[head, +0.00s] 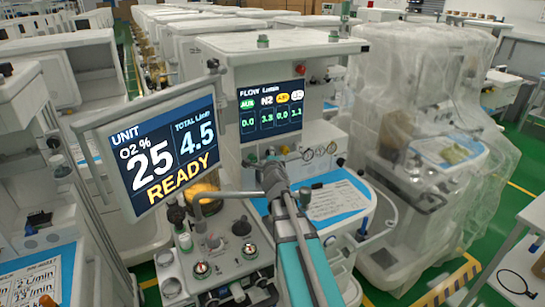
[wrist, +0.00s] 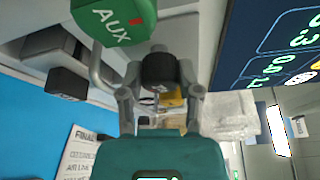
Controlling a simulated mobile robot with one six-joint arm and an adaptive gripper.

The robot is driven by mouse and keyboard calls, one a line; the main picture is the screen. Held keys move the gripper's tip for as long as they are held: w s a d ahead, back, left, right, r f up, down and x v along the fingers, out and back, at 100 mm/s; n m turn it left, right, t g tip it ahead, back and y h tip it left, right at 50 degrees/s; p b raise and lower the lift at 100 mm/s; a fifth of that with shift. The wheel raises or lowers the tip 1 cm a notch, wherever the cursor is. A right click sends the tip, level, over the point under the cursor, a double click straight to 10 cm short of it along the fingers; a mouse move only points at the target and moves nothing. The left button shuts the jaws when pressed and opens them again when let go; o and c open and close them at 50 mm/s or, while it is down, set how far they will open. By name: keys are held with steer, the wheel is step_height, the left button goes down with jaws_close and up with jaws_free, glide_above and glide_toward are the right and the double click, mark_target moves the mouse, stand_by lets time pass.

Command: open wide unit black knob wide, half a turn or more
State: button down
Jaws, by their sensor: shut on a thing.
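The black knob (wrist: 158,70) sits between the two fingers of my gripper (wrist: 159,88) in the wrist view, and the fingers are shut on its sides. In the head view my gripper (head: 272,178) reaches the front of the wide unit just below its flow screen (head: 272,105). There the gripper and arm hide the held knob. The flow screen reads AUX 0.0, N2 3.3, yellow 0.0 and white 1.1. The unit screen (head: 160,150) reads O2 25 %, total 4.5 and READY.
A green AUX knob (wrist: 108,22) is close beside my gripper in the wrist view, with another dark knob (wrist: 67,84) farther left. A blue tray with a paper (head: 335,198) lies right of my arm.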

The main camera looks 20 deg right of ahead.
stand_by(0.8)
steer(key=shift+c, duration=1.5)
jaws_free()
